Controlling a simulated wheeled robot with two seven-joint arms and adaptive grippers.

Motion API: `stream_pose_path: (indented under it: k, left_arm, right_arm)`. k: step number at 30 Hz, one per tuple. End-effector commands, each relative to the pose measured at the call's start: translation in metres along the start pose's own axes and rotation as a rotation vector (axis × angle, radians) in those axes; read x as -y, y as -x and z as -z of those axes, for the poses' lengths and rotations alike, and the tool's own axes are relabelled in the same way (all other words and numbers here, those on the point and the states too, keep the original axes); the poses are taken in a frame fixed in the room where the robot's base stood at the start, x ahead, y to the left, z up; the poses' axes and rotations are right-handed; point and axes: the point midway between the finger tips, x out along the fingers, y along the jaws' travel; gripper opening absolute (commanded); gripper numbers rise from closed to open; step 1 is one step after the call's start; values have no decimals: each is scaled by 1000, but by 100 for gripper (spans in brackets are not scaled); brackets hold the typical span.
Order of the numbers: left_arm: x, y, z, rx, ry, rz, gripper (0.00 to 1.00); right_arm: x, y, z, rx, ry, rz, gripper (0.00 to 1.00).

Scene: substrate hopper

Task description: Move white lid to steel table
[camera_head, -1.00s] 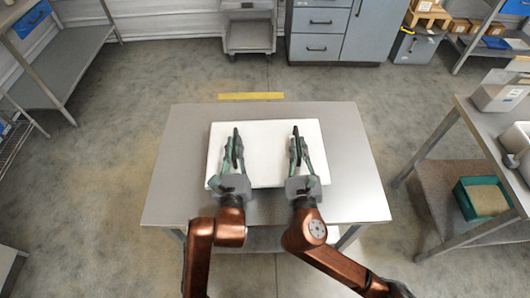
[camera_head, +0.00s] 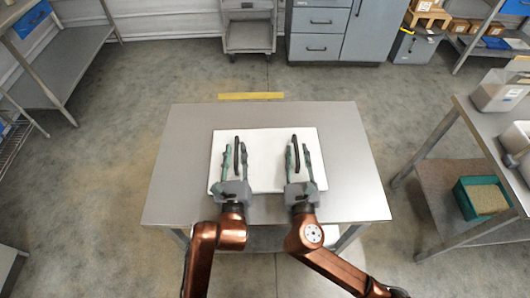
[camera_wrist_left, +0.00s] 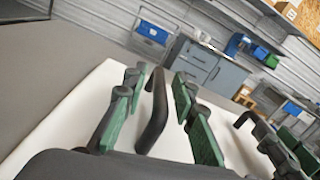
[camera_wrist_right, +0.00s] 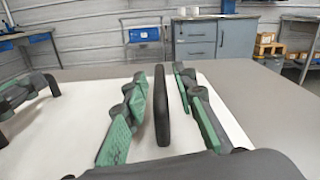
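The white lid (camera_head: 266,165) lies flat on the steel table (camera_head: 350,165), near its middle. It has two black handles, the left one (camera_head: 236,158) and the right one (camera_head: 295,152). My left gripper (camera_head: 235,150) is open, with its green fingers on either side of the left handle. In the left wrist view, gaps show between the fingers and this handle (camera_wrist_left: 154,112). My right gripper (camera_head: 298,150) is open around the right handle. In the right wrist view, this handle (camera_wrist_right: 161,105) stands between the fingers with gaps on both sides. The lid's near edge is partly hidden by the grippers.
Bare tabletop surrounds the lid. A yellow floor strip (camera_head: 251,96) lies beyond the table. Another table (camera_head: 480,118) with containers stands at the right, with a green bin (camera_head: 482,196) on its lower shelf. Grey cabinets (camera_head: 330,30) stand at the back.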

Motion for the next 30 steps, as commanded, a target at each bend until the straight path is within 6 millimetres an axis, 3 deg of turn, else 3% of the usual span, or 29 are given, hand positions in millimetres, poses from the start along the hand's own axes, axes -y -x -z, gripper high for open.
stream_pose_path:
  k: [16, 30]
  left_arm:
    - [1, 4, 1, -2, 0, 1, 28]
    - [1, 69, 2, -3, 0, 1, 28]
  right_arm:
    - [-1, 0, 0, 0, -1, -2, 28]
    - [-1, 0, 0, 0, -1, -2, 28]
